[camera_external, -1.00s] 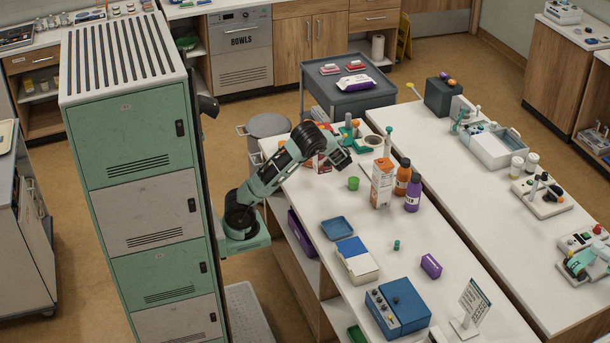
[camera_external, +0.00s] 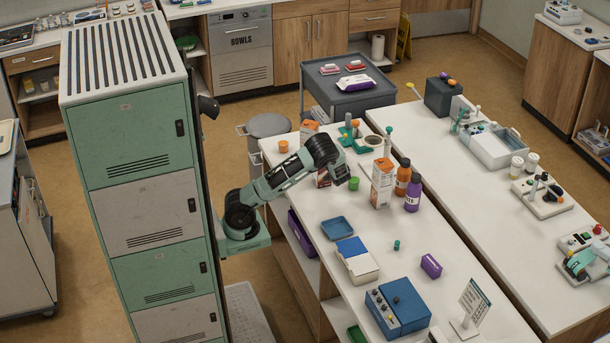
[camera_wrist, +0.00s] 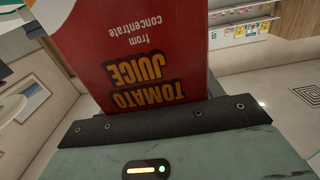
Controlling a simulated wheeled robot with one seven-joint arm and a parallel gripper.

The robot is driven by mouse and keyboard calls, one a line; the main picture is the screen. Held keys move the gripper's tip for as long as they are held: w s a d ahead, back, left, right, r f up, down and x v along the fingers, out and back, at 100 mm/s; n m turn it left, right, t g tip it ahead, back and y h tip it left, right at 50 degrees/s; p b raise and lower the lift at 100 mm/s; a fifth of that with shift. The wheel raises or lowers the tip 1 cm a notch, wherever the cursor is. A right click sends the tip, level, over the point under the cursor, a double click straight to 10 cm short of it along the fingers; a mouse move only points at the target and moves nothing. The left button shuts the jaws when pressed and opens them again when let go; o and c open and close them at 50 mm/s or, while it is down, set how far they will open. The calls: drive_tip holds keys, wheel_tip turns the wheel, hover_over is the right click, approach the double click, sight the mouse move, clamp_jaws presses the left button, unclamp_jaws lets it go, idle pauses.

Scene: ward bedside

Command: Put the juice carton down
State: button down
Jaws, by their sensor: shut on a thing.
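The red tomato juice carton (camera_wrist: 145,50) fills the upper middle of the wrist view, its lettering upside down in the picture. My gripper (camera_wrist: 155,120) is shut on it. In the external view my gripper (camera_external: 339,176) is over the left part of the near white counter. A red part of the carton (camera_external: 322,180) shows below my wrist; the rest is hidden by my arm. I cannot tell whether its base touches the counter.
A white and orange carton (camera_external: 381,186), an orange bottle (camera_external: 402,178) and a purple bottle (camera_external: 413,193) stand right of my gripper. A green cup (camera_external: 354,184) is close by. Another orange-topped carton (camera_external: 309,131) and an orange cup (camera_external: 283,146) stand behind. A blue tray (camera_external: 336,228) lies in front.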

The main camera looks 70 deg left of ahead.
drive_tip(key=shift+c, duration=1.4)
unclamp_jaws()
drive_tip(key=shift+f, duration=0.1)
drive_tip(key=d+b, duration=0.1)
drive_tip(key=d, duration=1.1)
